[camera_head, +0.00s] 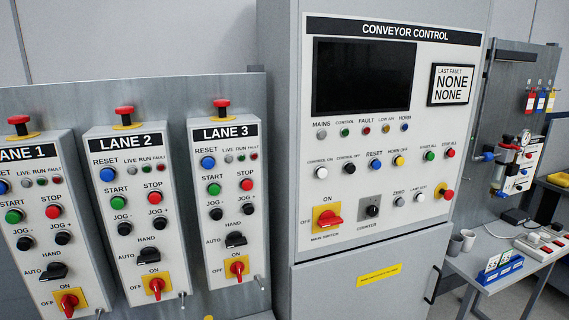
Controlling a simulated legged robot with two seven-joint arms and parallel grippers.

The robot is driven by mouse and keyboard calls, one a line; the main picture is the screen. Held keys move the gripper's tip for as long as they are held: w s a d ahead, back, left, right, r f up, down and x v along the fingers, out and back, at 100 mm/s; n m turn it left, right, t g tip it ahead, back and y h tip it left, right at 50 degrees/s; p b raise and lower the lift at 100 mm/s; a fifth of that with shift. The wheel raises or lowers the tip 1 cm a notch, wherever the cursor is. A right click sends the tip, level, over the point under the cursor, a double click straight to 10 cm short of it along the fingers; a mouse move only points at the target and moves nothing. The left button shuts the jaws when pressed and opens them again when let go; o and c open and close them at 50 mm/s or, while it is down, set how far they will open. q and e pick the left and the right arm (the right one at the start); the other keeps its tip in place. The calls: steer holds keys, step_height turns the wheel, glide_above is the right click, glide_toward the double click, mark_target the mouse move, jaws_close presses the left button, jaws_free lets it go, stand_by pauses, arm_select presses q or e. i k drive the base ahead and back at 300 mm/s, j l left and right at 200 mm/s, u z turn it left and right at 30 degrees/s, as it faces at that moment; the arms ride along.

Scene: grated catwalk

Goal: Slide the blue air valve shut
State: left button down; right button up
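A small blue part (487,156), which looks like the blue air valve, sits on the piping at the left of an air unit (510,160) at the far right. The air unit is fixed to a grey panel and has a round gauge on top and clear bowls below. The blue part is too small to tell whether it is open or shut. Neither of my grippers is in view.
A tall conveyor control cabinet (376,200) fills the middle. Three lane boxes (130,190) stand at the left. A table (478,264) below the air unit holds cups (467,240), a blue tray (499,271) and a power strip (541,246). Coloured tags (540,100) hang at upper right.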

mark_target(489, 156)
steer(key=z, duration=1.25)
